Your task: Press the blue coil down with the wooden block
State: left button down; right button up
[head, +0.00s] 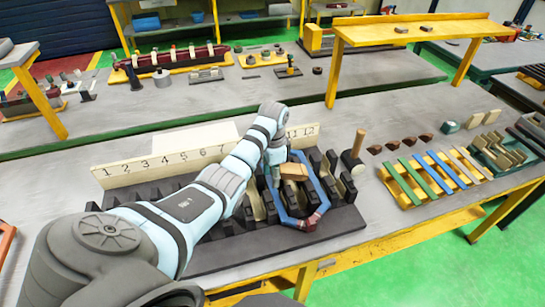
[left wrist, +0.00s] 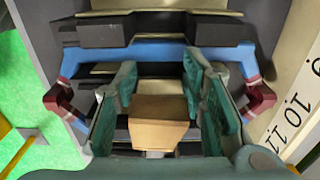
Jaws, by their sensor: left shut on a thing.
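The blue coil (head: 326,193) is a six-sided loop with dark red wrapped ends. It lies over the dark slotted stator block (head: 335,222), towards its right side. In the left wrist view one blue side of the coil (left wrist: 155,54) crosses beyond the fingers. My left gripper (head: 276,172) is over the coil area and is shut on the wooden block (head: 294,171). The block also shows between the green finger pads in the left wrist view (left wrist: 160,120). How deep the coil sits, and whether the block touches it, I cannot tell. My right gripper is not in view.
A numbered board (head: 130,172) stands behind the stator. A mallet (head: 354,155) stands to its right. A yellow rack with coloured strips (head: 412,186) and several small brown pieces (head: 408,141) lie farther right. A yellow shelf (head: 420,32) spans the back.

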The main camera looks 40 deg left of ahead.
aim_at(273, 189)
pick_arm(q)
jog(key=shift+s+d+f, duration=0.15)
jog(key=shift+s+f, duration=0.05)
jog(key=shift+f, duration=0.35)
dwell(0.5)
jog(key=shift+w, duration=0.1)
jog(key=shift+w+a+f, duration=0.2)
jog(key=shift+f, duration=0.1)
jog(key=shift+s+d, duration=0.1)
jog(key=shift+f, duration=0.95)
dwell(1.6)
notch_tip(273, 189, up, 12)
jog(key=shift+f, duration=0.2)
dwell(0.5)
dwell(0.9)
